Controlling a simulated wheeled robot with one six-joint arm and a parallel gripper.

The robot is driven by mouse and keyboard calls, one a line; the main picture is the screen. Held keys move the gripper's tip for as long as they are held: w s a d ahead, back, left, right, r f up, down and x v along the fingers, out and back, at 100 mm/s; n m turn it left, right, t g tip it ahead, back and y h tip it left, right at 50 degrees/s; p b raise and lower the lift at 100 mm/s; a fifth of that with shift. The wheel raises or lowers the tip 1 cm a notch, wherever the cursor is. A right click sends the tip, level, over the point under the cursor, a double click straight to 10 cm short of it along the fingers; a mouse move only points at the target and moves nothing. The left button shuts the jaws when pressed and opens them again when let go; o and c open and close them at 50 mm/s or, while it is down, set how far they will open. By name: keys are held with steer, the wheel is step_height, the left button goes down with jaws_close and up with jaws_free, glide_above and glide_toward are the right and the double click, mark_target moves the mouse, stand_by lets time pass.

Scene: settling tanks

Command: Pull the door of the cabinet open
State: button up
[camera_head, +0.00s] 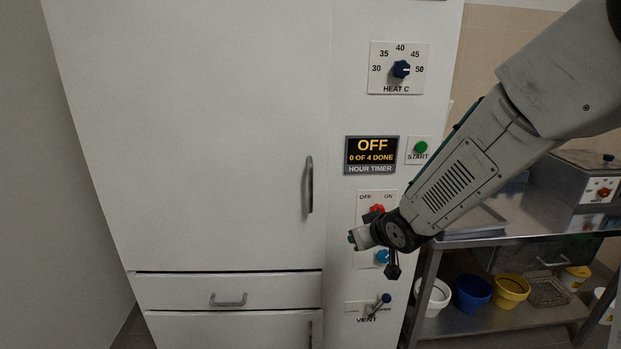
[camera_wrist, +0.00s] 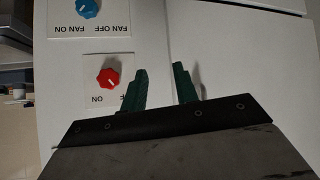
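The white cabinet door (camera_head: 200,130) fills the left and middle of the head view and looks shut. Its dark vertical bar handle (camera_head: 310,184) is near the door's right edge. My gripper (camera_head: 352,238) is to the right of the handle and lower, in front of the control panel, apart from the handle. In the wrist view, which shows the panel upside down, my gripper (camera_wrist: 160,70) has two green fingers spread with nothing between them. The door (camera_wrist: 245,75) appears as a plain white surface on the right there. The handle is not visible in that view.
The panel carries a heat dial (camera_head: 401,69), timer display (camera_head: 372,156), green start button (camera_head: 421,147), red knob (camera_head: 377,210), blue knob (camera_head: 382,256) and vent lever (camera_head: 379,306). Drawers (camera_head: 228,290) lie below the door. A metal bench (camera_head: 520,235) with buckets stands right.

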steer(key=w+a+r+n+t+y, duration=0.1)
steer(key=w+a+r+t+y, duration=0.2)
steer(key=w+a, duration=0.15)
steer(key=n+t+y, duration=0.1)
steer(key=t+y, duration=0.1)
steer(key=y, duration=0.2)
glide_toward(312, 178)
steer(key=x, duration=1)
steer(key=shift+w+a, duration=0.2)
steer(key=shift+w, duration=0.05)
jaws_close()
